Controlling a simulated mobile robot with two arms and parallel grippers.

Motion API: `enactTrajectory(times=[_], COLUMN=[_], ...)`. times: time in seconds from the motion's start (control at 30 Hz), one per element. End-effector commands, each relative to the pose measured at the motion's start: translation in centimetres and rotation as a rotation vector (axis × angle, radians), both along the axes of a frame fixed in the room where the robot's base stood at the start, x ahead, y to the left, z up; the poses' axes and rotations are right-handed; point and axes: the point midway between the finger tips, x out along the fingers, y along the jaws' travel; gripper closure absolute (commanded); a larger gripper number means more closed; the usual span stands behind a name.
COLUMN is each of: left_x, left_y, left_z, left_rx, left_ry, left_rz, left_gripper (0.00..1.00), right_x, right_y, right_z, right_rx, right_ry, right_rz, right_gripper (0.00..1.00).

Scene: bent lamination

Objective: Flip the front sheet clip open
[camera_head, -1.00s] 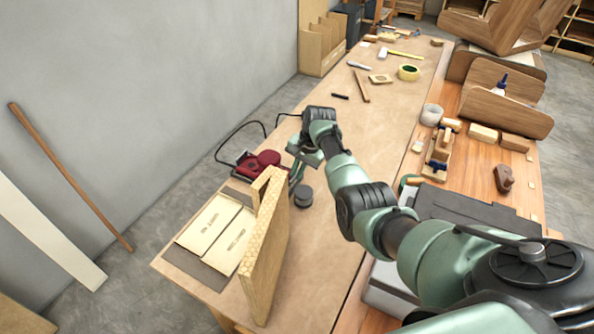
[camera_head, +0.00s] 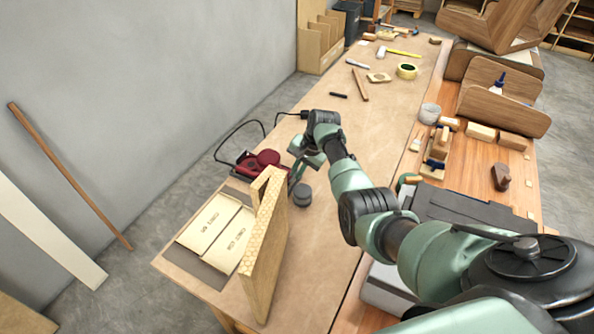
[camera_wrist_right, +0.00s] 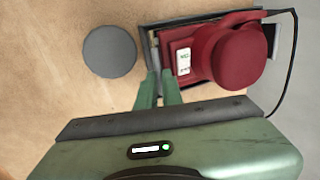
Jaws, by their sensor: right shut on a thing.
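A red sander (camera_head: 262,160) with a dark base lies on the bench, left of my right gripper. It also shows in the right wrist view (camera_wrist_right: 230,52), with its sheet clip (camera_wrist_right: 153,42) as a thin grey part along its left end. My right gripper (camera_wrist_right: 160,84) has its green fingers close together at the near end of that clip, shut on it. The fingertips partly hide the clip, so its exact angle cannot be told. My left gripper is not in view.
A grey round disc (camera_wrist_right: 109,52) lies left of the sander. In the head view a patterned wooden panel (camera_head: 263,255) stands upright in front of it, beside labelled sheets (camera_head: 215,229). A black cord (camera_head: 235,137) loops behind.

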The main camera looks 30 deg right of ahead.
Motion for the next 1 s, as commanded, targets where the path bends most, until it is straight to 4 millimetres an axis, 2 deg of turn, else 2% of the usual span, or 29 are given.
enactTrajectory(times=[1.0], left_x=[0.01], left_y=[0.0], left_z=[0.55], left_rx=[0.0], left_ry=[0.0], left_rz=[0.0], left_gripper=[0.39], right_x=[-0.39], right_y=[-0.13], right_z=[-0.36], right_rx=[0.02], right_ry=[-0.029], right_rz=[0.001], right_gripper=[1.0])
